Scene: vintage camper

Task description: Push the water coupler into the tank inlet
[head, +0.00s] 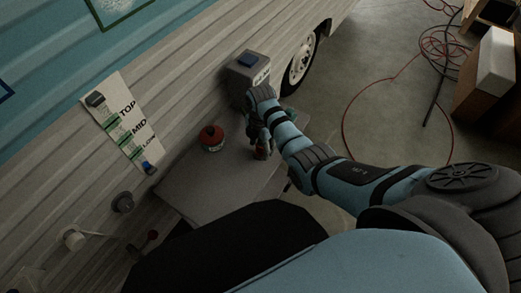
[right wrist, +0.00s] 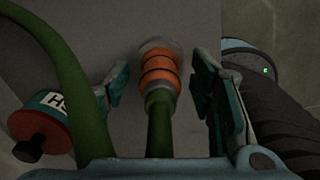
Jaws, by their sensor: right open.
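The water coupler (right wrist: 158,70) has orange rings, a grey end and a green hose (right wrist: 160,135) running back towards my wrist. In the right wrist view it lies between the two fingers of my right gripper (right wrist: 163,78), which is open, with a gap on each side. In the head view my right gripper (head: 261,139) is over the grey shelf (head: 215,184), and the coupler (head: 260,153) shows only as a small reddish bit beside it. I cannot tell which wall fitting is the tank inlet; a dark round one (head: 123,202) and a pale one (head: 73,239) show. My left gripper is not in view.
A red container with a black knob (head: 211,138) stands on the shelf, left of the gripper; the right wrist view shows it too (right wrist: 45,128). A grey box with a blue top (head: 247,75) stands behind. A TOP/MID panel (head: 120,120) is on the wall.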

